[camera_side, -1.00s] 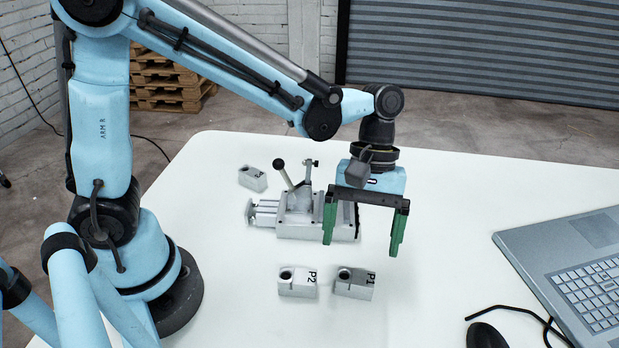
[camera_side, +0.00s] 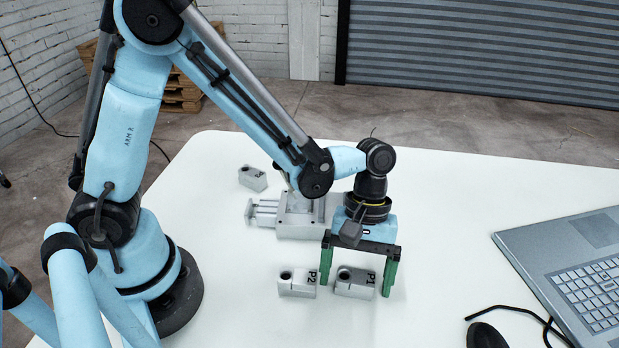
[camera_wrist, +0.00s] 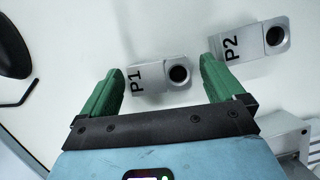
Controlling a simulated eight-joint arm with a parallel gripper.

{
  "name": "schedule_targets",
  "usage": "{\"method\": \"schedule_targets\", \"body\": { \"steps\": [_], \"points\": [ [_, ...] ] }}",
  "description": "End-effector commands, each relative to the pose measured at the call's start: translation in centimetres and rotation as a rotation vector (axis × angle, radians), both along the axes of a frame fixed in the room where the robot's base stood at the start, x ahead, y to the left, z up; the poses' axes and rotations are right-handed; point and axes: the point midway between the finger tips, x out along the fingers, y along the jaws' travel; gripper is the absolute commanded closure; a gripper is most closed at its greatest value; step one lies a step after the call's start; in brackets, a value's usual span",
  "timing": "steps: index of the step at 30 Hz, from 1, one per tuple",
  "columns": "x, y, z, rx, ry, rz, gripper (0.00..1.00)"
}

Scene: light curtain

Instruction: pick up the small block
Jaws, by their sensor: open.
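A small grey block marked P1 (camera_side: 352,291) lies on the white table, with a dark round hole in its top. My gripper (camera_side: 356,287) is open, pointing down, with its green fingers on either side of the P1 block. In the wrist view the P1 block (camera_wrist: 155,87) lies between the fingertips (camera_wrist: 161,66), with gaps visible. I cannot tell whether the fingertips are level with it. A similar block marked P2 (camera_side: 297,285) lies just left of P1; in the wrist view P2 (camera_wrist: 254,50) is close beside the right finger.
A third small block (camera_side: 252,178) lies farther back on the table (camera_side: 450,200). A metal clamp fixture (camera_side: 293,222) stands behind the P1 and P2 blocks, partly hidden by my arm. A laptop (camera_side: 575,265) and a black mouse (camera_side: 486,336) are at the right.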

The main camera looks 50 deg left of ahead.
Motion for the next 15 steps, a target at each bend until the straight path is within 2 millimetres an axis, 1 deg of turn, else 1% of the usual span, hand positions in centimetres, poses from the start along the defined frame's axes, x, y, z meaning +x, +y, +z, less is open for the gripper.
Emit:
{"method": "schedule_targets", "body": {
  "steps": [3, 4, 15],
  "points": [
    [0.0, 0.0, 0.01, 0.0, 0.0, 0.0, 0.04],
    [0.0, 0.0, 0.01, 0.0, 0.0, 0.0, 0.06],
    [0.01, 0.02, 0.03, 0.0, 0.0, 0.0, 0.62]
  ]
}}
